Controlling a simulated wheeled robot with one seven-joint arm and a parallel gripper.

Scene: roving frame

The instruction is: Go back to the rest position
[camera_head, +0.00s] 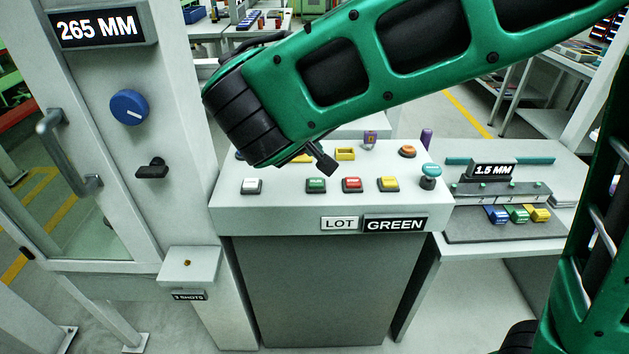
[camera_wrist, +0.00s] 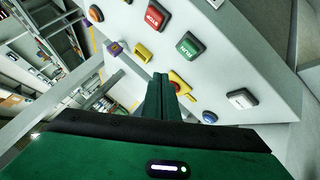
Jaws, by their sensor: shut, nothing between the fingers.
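My green arm crosses the upper part of the head view, its dark wrist above the left half of the console (camera_head: 400,205). In the wrist view my gripper (camera_wrist: 163,84) is shut, with its two green fingers together and nothing held. I cannot tell the exact gap to the panel; no contact is clear. In the head view the fingers are hidden or too unclear to make out.
The console has white (camera_head: 251,186), green (camera_head: 316,185), red (camera_head: 352,184) and yellow (camera_head: 388,183) buttons, plus a teal knob (camera_head: 430,172). A cabinet with a blue dial (camera_head: 129,107) stands left. A side table (camera_head: 505,248) with coloured pieces is right.

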